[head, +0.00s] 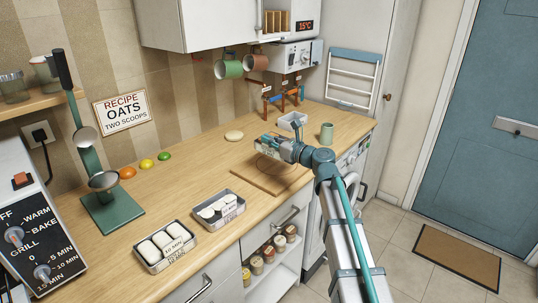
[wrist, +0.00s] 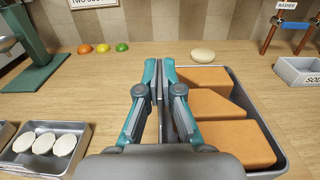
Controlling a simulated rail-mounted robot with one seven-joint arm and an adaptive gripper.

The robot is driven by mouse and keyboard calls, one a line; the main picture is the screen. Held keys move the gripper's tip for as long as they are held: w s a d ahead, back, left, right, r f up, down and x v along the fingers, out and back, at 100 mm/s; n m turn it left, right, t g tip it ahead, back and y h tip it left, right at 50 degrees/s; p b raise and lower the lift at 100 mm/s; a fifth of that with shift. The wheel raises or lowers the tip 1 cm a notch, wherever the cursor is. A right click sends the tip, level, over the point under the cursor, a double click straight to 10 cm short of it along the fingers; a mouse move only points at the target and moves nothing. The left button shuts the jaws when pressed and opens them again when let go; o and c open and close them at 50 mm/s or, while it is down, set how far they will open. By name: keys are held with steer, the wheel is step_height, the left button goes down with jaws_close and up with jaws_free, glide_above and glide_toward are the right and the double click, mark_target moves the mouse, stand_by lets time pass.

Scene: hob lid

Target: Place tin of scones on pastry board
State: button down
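My gripper (wrist: 157,68) is shut on the left wall of a metal tin (wrist: 282,153) holding several orange-brown wedges (wrist: 222,106). The head view shows this tin (head: 266,149) above the wooden pastry board (head: 263,184), apparently raised clear of it. The gripper hides part of the tin. Two other tins, a near one (head: 148,268) and a farther one (head: 207,224), stand left of the board with pale round pieces in them. Part of one shows at lower left in the wrist view (wrist: 78,166). I cannot read which tin is labelled scones.
A green press-like stand (head: 112,212) is at the left, with several small coloured balls (head: 146,163) near the wall. A round pale piece (head: 234,135), a small grey box (head: 291,121) and a green cup (head: 326,132) stand around the board.

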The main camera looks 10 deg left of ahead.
steer(key=w+f, duration=0.3)
steer(key=f, duration=0.1)
steer(key=w+f, duration=0.1)
steer(key=w, duration=0.1)
steer(key=shift+w+a+f+p, duration=0.3)
steer(key=shift+w+a+f, duration=0.05)
steer(key=shift+f, duration=0.05)
steer(key=shift+w+f, duration=0.15)
steer(key=shift+f, duration=1.65)
steer(key=c, duration=1.8)
jaws_free()
steer(key=shift+f, duration=0.15)
steer(key=o, duration=0.5)
steer(key=shift+r, duration=0.2)
